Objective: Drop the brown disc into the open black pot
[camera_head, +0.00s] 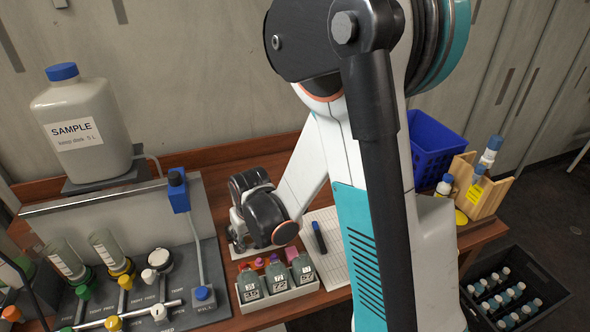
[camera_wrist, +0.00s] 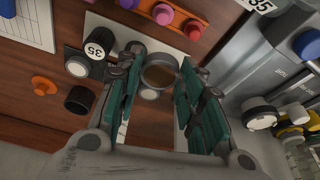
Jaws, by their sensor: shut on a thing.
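In the wrist view, my gripper (camera_wrist: 160,76) has its teal fingers closed around a round thing with a brown face and a grey rim, which looks like the brown disc (camera_wrist: 160,75). A dark, open-looking black pot (camera_wrist: 78,99) stands on the wood to the left of the fingers, apart from them. In the head view, my gripper (camera_head: 240,235) is low over the table, behind the bottle rack. The disc and the pot cannot be made out there.
A black can marked 35 (camera_wrist: 97,50) and an orange cap (camera_wrist: 43,85) are near the pot. Coloured caps (camera_wrist: 162,14) stand in a row beyond. The white bottle rack (camera_head: 280,298), the grey apparatus (camera_head: 200,264) and the blue crate (camera_head: 432,150) surround the work area.

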